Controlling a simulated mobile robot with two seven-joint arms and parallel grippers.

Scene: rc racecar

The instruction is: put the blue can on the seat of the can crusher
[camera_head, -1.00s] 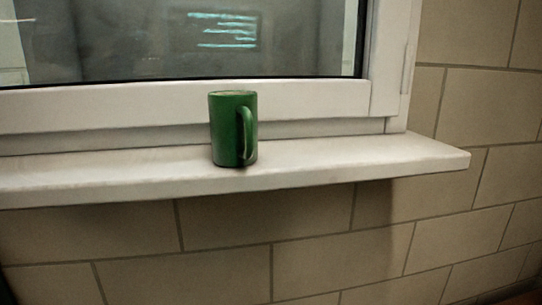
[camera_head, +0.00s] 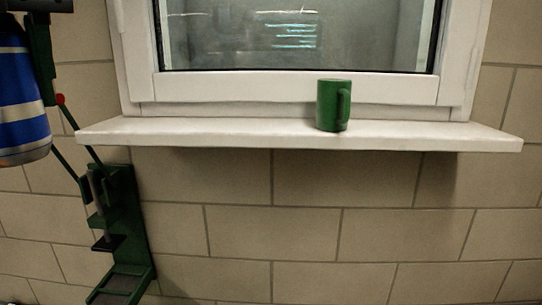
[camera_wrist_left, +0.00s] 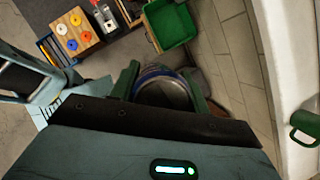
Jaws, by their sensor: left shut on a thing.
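The blue can (camera_head: 20,100), with white bands, is at the left edge of the head view, partly cut off. My left gripper (camera_head: 40,80) is shut on it and holds it up in the air. In the left wrist view the can (camera_wrist_left: 163,92) is between the two green fingers. The green can crusher (camera_head: 124,215) is on the brick wall, below and right of the can. Its lever has a red knob (camera_head: 60,99). The crusher's lower part is cut off by the frame, and I cannot tell its seat clearly. My right gripper is not in view.
A white window sill (camera_head: 230,134) juts from the wall right of the crusher. A green mug (camera_head: 328,106) stands on it. The left wrist view shows a green bin (camera_wrist_left: 172,28) and a wooden board with coloured discs (camera_wrist_left: 73,33).

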